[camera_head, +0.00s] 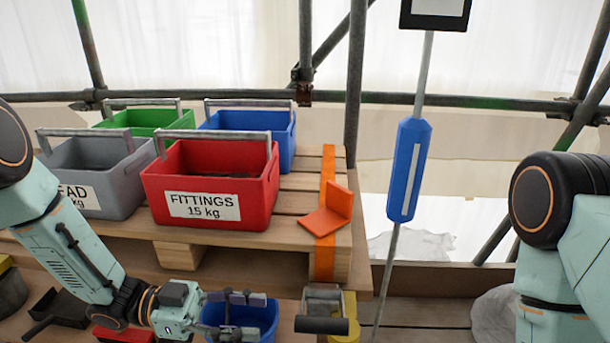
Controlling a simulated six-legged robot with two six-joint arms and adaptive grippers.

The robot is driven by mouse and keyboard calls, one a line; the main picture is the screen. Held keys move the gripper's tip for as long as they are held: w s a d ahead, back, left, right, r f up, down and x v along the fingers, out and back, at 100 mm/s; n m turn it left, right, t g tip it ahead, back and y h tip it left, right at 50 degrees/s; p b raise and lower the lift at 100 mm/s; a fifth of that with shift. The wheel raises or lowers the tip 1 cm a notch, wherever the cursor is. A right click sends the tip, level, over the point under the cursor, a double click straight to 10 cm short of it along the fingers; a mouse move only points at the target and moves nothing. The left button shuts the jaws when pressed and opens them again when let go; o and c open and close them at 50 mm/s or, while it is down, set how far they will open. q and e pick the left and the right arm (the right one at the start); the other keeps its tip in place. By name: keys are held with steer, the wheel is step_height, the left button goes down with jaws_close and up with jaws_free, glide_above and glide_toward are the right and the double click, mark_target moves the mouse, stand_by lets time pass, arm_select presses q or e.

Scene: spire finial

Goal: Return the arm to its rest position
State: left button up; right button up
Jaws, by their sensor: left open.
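My left arm (62,250) comes in from the left edge and reaches down to the lower middle of the view. My left gripper (256,315) is open, with its fingers pointing right and nothing seen between them. It shows in front of a small blue bin (262,316), partly covering it; I cannot tell whether they touch. My right arm (574,240) stands at the right edge, and its gripper is out of view.
A wooden pallet (290,205) carries a red FITTINGS crate (254,203), a grey crate (85,155), a green crate (140,118), a blue crate (280,142) and an orange corner piece (338,203). A blue block (409,170) surrounds an upright rod. Scaffold poles (355,70) stand behind.

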arm_select(q)
steer(key=w+f+n+t+y, duration=0.5)
steer(key=w+f+n+t, duration=0.1)
steer(key=n+t, duration=0.1)
steer(key=s+a+f+n+y, duration=0.45)
steer(key=f+n+y, duration=0.2)
steer(key=f, duration=0.25)
steer(key=s+a+f+n+g+y, duration=0.1)
steer(key=s+a+f+g+y, duration=0.1)
steer(key=s, duration=0.5)
steer(key=s+a+f+n+g+y, duration=0.1)
steer(key=s+f+n+g+y, duration=0.1)
steer(key=s, duration=0.6)
steer(key=s+a+f+n+g+y, duration=0.1)
steer(key=s+a+f+g+y, duration=0.1)
steer(key=s, duration=0.6)
steer(key=shift+s+a+f+g, duration=0.2)
steer(key=shift+a+f+g, duration=0.2)
steer(key=shift+g, duration=0.4)
steer(key=shift+n, duration=0.25)
